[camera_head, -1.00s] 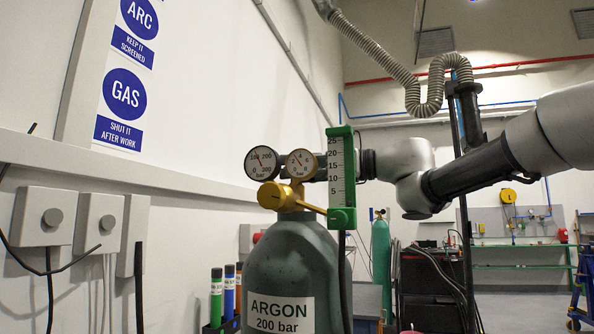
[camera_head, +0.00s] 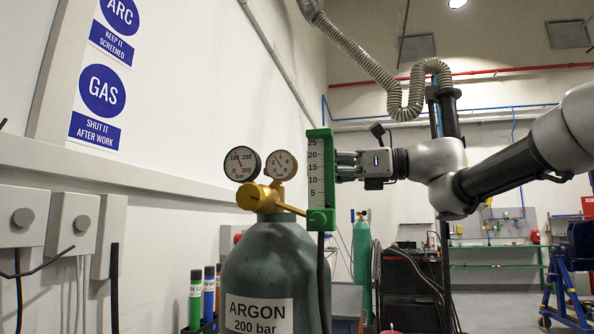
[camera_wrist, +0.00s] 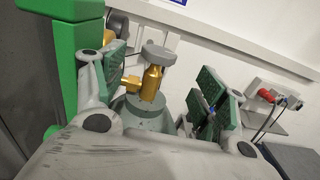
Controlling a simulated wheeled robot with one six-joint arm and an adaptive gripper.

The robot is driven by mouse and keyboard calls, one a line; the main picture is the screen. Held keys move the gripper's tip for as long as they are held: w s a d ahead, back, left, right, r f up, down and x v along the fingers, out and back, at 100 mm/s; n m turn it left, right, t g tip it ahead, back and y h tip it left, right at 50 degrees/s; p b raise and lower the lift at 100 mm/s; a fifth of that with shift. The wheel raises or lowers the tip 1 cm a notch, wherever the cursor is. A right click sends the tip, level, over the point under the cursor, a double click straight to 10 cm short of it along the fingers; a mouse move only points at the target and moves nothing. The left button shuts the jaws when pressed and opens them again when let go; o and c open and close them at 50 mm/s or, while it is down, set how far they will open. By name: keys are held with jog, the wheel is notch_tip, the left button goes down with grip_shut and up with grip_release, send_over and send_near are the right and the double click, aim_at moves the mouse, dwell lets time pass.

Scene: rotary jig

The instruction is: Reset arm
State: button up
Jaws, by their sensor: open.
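My gripper (camera_head: 347,166) is just right of the green flowmeter (camera_head: 320,180) on the argon cylinder (camera_head: 265,262) in the head view, partly hidden behind it. In the wrist view my gripper (camera_wrist: 160,88) is open, with its two padded fingers apart. Between and beyond them show the brass valve (camera_wrist: 152,82) and its grey knob (camera_wrist: 159,52) on top. The fingers look apart from the valve. The green flowmeter body (camera_wrist: 82,40) stands beside the left finger in the wrist view. My arm reaches in from the right.
Two round gauges (camera_head: 242,163) sit on the brass regulator (camera_head: 262,196). Grey wall boxes (camera_head: 72,222) are at the left. Colored tubes (camera_head: 195,298) stand beside the cylinder. A dark welding unit (camera_head: 408,290) and a blue frame (camera_head: 570,280) stand behind at the right.

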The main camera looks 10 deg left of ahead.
jog(key=shift+s+d, duration=0.15)
jog(key=shift+d, duration=0.85)
